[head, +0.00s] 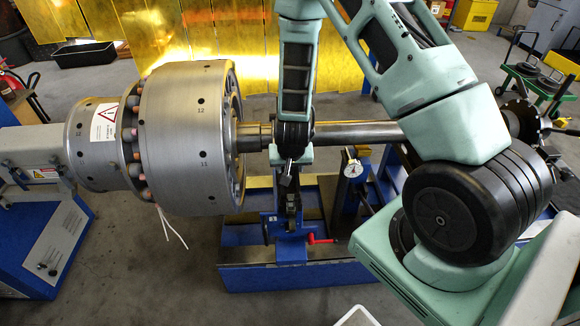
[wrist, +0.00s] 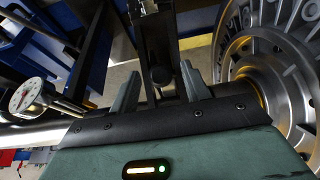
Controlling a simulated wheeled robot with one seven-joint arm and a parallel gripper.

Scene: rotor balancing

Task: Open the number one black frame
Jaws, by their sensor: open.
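A black frame (head: 291,212) stands upright on the blue stand under the rotor's shaft, just below my gripper in the head view. My gripper (head: 290,160) hangs at the shaft, right of the big rotor drum, pointing down. In the wrist view, the two pale fingers of my gripper (wrist: 158,88) are spread apart. A dark upright part, which looks like the black frame (wrist: 155,45), shows between and beyond the fingers. I cannot tell whether they touch it. No number on the frame is readable, and my arm hides part of its top.
The large grey rotor drum (head: 190,138) is close on the left, with its shaft (head: 355,134) running right. A dial gauge (head: 352,168) stands right of my gripper. A red handle (head: 319,240) sticks out from the blue stand (head: 300,277). Grey floor lies in front.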

